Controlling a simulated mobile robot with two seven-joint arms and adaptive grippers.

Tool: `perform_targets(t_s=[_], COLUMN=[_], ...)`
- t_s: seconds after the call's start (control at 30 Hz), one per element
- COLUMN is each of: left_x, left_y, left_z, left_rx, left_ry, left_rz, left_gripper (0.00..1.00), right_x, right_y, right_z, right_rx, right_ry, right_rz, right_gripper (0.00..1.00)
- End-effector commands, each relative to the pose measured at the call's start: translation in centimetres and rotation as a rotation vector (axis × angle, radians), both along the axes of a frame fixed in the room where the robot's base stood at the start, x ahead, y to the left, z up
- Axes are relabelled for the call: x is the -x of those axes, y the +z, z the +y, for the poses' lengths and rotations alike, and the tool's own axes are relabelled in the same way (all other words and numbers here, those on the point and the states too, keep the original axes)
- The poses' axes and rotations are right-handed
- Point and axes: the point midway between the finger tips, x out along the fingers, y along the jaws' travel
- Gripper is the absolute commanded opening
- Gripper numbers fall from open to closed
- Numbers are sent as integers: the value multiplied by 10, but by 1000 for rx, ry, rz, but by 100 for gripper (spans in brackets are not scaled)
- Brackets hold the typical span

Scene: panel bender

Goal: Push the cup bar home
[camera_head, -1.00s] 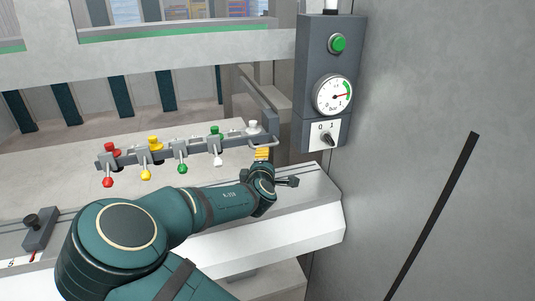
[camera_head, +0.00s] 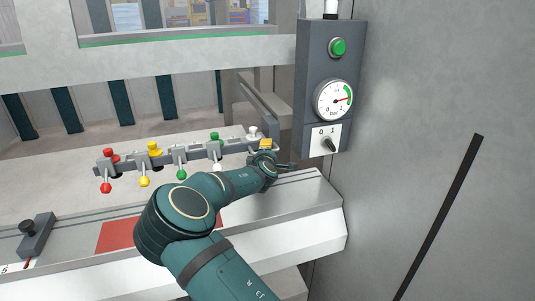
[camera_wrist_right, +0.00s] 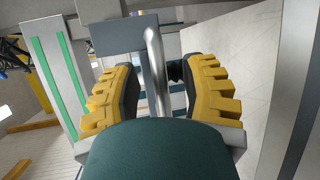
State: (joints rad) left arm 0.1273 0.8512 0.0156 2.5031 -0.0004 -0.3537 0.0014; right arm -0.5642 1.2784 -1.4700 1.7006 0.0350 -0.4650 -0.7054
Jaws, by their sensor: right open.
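The grey cup bar (camera_head: 200,156) lies on the light bed of the machine, with red, yellow, green and white cups and levers along it. My right gripper (camera_head: 266,144) is at the bar's right end, by the white cup (camera_head: 253,132). In the right wrist view my right gripper (camera_wrist_right: 160,95) is open, its yellow-backed fingers on both sides of a round metal handle (camera_wrist_right: 155,65). The handle stands between the fingers with gaps visible; contact cannot be told. In the head view the gripper hides the handle. My left gripper is not in view.
A grey control box (camera_head: 323,90) with a green button, a gauge and a 0/1 switch (camera_head: 329,145) stands right of the gripper. A wide crossbeam (camera_head: 185,56) runs above the bed.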

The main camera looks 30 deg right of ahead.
Motion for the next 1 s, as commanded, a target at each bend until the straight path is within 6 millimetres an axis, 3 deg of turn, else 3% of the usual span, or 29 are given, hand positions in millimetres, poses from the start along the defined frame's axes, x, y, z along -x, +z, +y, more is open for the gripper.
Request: perform_targets(t_s=[0.37,0.5,1.0], left_x=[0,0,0], left_y=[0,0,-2], left_z=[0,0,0], left_rx=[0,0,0], left_ry=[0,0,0], left_rz=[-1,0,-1], left_gripper=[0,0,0], right_x=[-3,-3,-3], right_y=[-1,-1,-1], right_z=[-2,-2,-3], right_rx=[0,-1,0], right_ry=[0,0,-1], right_rz=[0,-1,-1], right_gripper=[46,0,0])
